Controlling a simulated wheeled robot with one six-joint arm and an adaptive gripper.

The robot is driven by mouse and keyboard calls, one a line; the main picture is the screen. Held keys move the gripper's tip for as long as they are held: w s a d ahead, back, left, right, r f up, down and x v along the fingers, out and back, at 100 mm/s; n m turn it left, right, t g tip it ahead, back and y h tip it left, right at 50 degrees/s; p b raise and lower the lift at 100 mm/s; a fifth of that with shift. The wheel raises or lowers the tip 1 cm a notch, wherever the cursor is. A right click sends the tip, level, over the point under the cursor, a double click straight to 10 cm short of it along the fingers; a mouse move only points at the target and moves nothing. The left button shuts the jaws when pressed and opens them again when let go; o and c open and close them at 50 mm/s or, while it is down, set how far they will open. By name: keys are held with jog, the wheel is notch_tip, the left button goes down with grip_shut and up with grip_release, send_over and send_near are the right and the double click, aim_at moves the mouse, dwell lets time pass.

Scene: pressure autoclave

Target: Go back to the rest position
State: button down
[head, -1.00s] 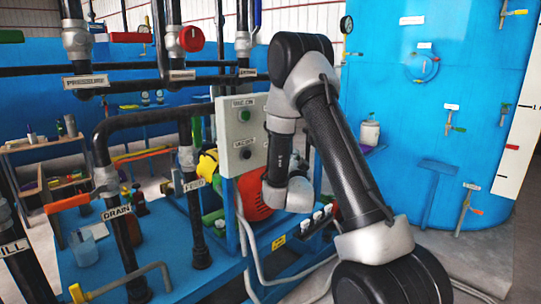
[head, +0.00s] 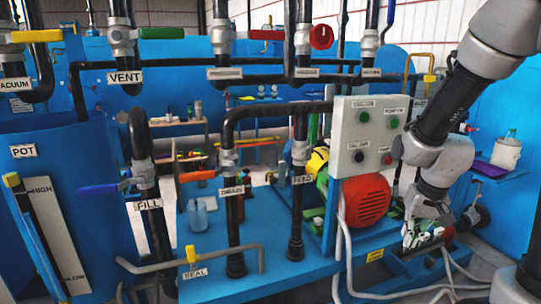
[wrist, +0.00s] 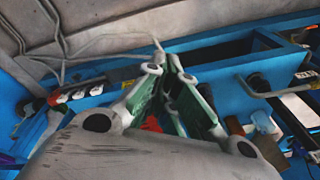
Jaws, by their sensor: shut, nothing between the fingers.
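My gripper (head: 408,240) hangs at the right of the head view, fingers down, beside the right end of the blue bench. In the wrist view my gripper (wrist: 165,68) shows its green-padded fingers coming together with nothing between them. My arm comes in from the upper right. The grey control box (head: 368,137) with several buttons stands left of my arm. The red round motor housing (head: 366,201) is just below the box, left of my gripper.
Labelled pipes stand at the left: the vent valve (head: 123,40), the fill pipe (head: 147,180) and the drain pipe (head: 233,190). The blue pot (head: 60,155) is at far left. A white container (head: 506,154) sits at the right. Grey hoses (head: 345,262) run below the bench.

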jog(key=s+r+n+t, duration=0.2)
jog(key=s+r, duration=1.3)
jog(key=r, duration=0.2)
jog(key=shift+d+h, duration=0.3)
